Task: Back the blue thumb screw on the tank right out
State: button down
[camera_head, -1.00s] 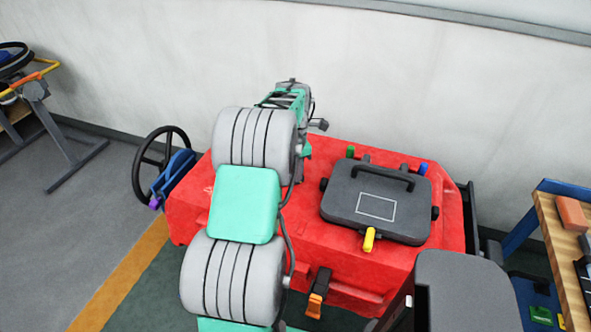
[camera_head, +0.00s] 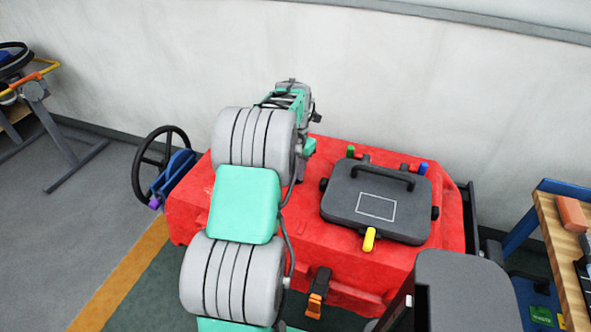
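The red tank (camera_head: 185,215) stands against the wall, with a dark grey lid (camera_head: 350,190) on its right part. A small blue upright piece (camera_head: 424,168) stands at the lid's back right corner; I cannot tell whether it is a thumb screw. No other blue screw shows on the tank; my arm covers its left middle. My arm reaches over the tank to its back edge, well left of the blue piece. Of my gripper end, only a small dark part (camera_head: 316,118) shows beside the wrist. The fingertips and anything between them are hidden behind my arm.
A yellow lever (camera_head: 369,239) is at the lid's front and a green piece (camera_head: 350,151) at its back left. An orange-tipped latch (camera_head: 316,300) is on the tank's front. A steering wheel (camera_head: 145,165) stands left, a wooden bench (camera_head: 565,245) right. The wall is close behind.

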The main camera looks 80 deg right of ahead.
aim_at(296, 173)
jog(key=shift+a+f, duration=0.2)
jog(key=shift+f, duration=0.15)
jog(key=c, duration=1.6)
grip_release()
jog(key=o, duration=0.5)
jog(key=shift+d+r, duration=0.15)
jog(key=shift+r, duration=0.15)
notch_tip(296, 173, up, 8)
jog(key=shift+f+b, duration=0.2)
jog(key=shift+b, duration=0.1)
